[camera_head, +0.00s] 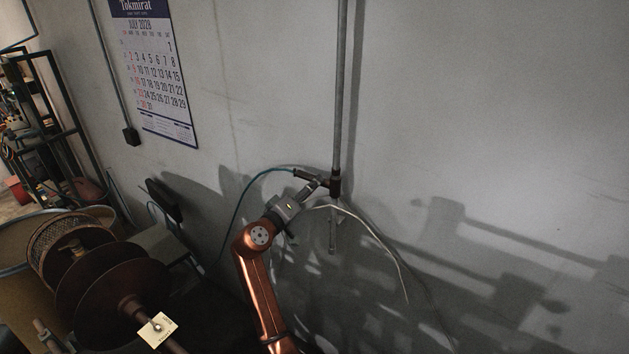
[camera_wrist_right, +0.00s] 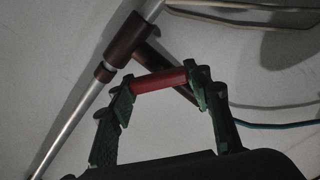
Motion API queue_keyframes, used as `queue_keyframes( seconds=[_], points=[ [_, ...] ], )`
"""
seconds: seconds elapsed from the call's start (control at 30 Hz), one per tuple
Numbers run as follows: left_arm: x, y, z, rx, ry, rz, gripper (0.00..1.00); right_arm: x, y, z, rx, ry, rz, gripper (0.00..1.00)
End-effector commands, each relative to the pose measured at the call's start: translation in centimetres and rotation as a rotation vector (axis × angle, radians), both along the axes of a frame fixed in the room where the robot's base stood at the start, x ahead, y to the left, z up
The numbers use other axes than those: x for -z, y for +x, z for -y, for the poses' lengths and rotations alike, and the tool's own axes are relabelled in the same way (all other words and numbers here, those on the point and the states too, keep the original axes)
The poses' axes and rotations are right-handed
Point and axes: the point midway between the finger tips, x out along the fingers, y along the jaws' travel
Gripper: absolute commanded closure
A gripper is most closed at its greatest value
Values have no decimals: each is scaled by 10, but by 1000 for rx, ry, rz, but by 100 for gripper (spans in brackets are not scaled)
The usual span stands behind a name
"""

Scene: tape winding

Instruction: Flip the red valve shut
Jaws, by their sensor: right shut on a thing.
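The red valve handle (camera_wrist_right: 158,80) is a short red bar in the right wrist view. It lies between the two green fingers of my right gripper (camera_wrist_right: 160,86), which is shut on it. In the head view my right gripper (camera_head: 317,188) reaches up to the brown valve body (camera_head: 335,184) on the vertical grey pipe (camera_head: 341,90). The brown fitting also shows in the right wrist view (camera_wrist_right: 122,42), with a brown branch behind the handle. The red handle is too small to make out in the head view. My left gripper is not in view.
A teal cable (camera_head: 246,189) and a white cable (camera_head: 378,237) hang by the valve along the grey wall. A wall calendar (camera_head: 153,70), a large dark reel (camera_head: 108,287) and a shelf (camera_head: 42,110) are at the left. The wall right of the pipe is clear.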

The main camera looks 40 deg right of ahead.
Motion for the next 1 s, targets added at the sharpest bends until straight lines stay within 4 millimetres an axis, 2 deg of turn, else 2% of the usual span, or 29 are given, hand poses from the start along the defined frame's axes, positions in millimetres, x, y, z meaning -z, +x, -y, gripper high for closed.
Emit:
queue_keyframes(
  seconds=[0.03,0.1,0.5,0.73,1.0],
  points=[
    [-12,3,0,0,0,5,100,-7,0,0,-1,-14,-42,79],
    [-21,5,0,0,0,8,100,-6,0,0,-2,-33,-106,79],
    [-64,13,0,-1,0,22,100,-3,1,-1,-2,-125,-423,79],
    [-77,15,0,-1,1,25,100,0,2,-1,-3,-157,-531,79],
    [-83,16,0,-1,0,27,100,2,2,-1,-4,-173,-586,79]
  ],
)
